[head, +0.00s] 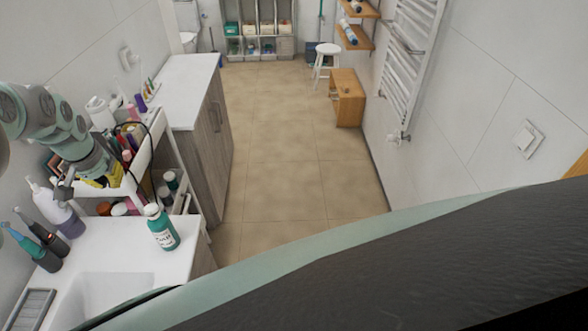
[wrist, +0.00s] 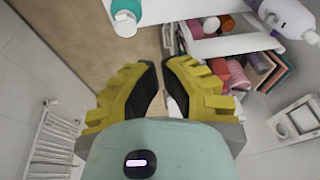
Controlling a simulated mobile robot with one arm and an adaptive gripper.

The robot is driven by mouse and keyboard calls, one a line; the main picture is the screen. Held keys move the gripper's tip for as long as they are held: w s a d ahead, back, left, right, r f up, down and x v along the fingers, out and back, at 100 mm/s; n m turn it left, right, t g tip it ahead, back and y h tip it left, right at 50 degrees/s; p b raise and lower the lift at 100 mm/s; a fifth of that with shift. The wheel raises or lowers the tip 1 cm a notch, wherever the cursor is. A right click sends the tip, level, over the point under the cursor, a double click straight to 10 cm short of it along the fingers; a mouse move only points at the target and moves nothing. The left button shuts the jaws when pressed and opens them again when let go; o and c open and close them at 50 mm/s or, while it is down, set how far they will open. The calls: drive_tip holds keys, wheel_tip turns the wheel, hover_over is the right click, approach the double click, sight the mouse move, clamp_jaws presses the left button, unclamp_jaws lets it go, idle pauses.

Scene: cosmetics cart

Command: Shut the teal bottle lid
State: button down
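The teal bottle (head: 163,236) stands upright near the right end of the white counter in the head view. Its white lid (head: 152,210) is on top; I cannot tell whether it is open or shut. In the wrist view the teal bottle (wrist: 126,6) is cut off at the top edge, with its white lid (wrist: 124,27) facing me. My gripper (wrist: 161,78) has yellow fingers with black pads, apart and with nothing held between them. In the head view my gripper is over the cart to the left of the bottle, partly hidden among the cart's items.
The white cart (head: 150,158) holds several cosmetics close around my gripper. A pump bottle (head: 62,215) and electric toothbrushes (head: 38,245) stand at the counter's left, behind a sink (head: 110,295). The counter around the teal bottle is clear. Floor lies open beyond its right edge.

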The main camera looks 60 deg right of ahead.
drive_tip(key=s+d+r+g, duration=0.1)
drive_tip(key=s+d+r, duration=0.2)
drive_tip(key=s, duration=0.1)
drive_tip(key=b, duration=0.6)
hover_over(152, 210)
wheel_tip(152, 210, down, 6)
drive_tip(key=shift+d+f, duration=0.1)
drive_tip(key=shift+f, duration=0.05)
drive_tip(key=f, duration=0.2)
drive_tip(key=shift+w+d+f+p, duration=0.2)
drive_tip(key=shift+d+f+p, duration=0.05)
drive_tip(key=shift+f+p, duration=0.1)
drive_tip(key=f, duration=0.1)
drive_tip(key=f+p, duration=0.1)
drive_tip(key=f, duration=0.2)
drive_tip(key=shift+s+a+f, duration=0.15)
drive_tip(key=shift+s+a, duration=0.1)
drive_tip(key=shift+a, duration=0.05)
drive_tip(key=shift+a+f+p, duration=0.15)
drive_tip(key=shift+f+p, duration=0.15)
drive_tip(key=shift+f, duration=0.1)
